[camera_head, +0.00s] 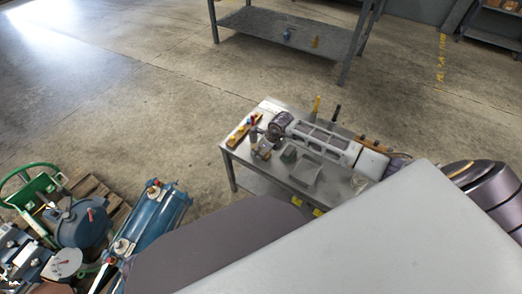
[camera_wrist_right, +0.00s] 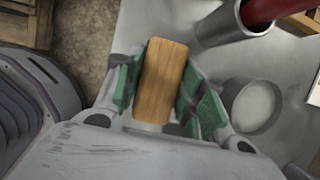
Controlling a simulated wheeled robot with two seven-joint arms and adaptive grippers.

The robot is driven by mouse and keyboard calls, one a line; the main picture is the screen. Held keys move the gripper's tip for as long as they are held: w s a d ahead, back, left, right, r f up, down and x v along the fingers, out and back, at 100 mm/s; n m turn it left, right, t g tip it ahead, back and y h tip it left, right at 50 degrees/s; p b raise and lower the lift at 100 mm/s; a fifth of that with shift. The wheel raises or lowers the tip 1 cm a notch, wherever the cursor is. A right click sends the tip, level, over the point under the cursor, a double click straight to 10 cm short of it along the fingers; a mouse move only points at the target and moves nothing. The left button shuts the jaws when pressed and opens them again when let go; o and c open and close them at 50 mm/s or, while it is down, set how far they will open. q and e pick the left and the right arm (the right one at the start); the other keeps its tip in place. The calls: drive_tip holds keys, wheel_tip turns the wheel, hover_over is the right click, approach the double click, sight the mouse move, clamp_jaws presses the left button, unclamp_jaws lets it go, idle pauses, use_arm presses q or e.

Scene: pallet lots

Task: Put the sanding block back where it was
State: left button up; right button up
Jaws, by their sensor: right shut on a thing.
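My right gripper (camera_wrist_right: 160,88) is shut on the sanding block, a tan wood-coloured block (camera_wrist_right: 165,75) with rounded corners, held between its green-padded fingers in the right wrist view. A pale surface lies below it; whether the block touches it I cannot tell. In the head view my right arm reaches in from the right over the small grey table (camera_head: 231,150). There the right gripper (camera_head: 262,150) is small, near the table's front left part, and the block cannot be made out clearly. My left gripper is not in view.
In the wrist view a metal cup (camera_wrist_right: 215,25) with a red thing and a white round container (camera_wrist_right: 253,105) stand right of the block. A grey tray (camera_head: 305,171) is on the table. Blue machinery (camera_head: 155,218) stands at lower left. Open floor (camera_head: 140,110) lies beyond.

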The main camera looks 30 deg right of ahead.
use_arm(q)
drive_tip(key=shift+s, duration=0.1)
use_arm(e)
drive_tip(key=shift+f, duration=0.1)
drive_tip(key=o, duration=0.9)
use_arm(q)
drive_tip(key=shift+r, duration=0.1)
use_arm(e)
drive_tip(key=shift+p+v, duration=0.3)
drive_tip(key=shift+v, duration=0.65)
drive_tip(key=p+v, duration=0.2)
drive_tip(key=v, duration=0.6)
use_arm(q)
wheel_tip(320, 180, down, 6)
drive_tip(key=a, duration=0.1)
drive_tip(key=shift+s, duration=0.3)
use_arm(e)
drive_tip(key=shift+v, duration=1.15)
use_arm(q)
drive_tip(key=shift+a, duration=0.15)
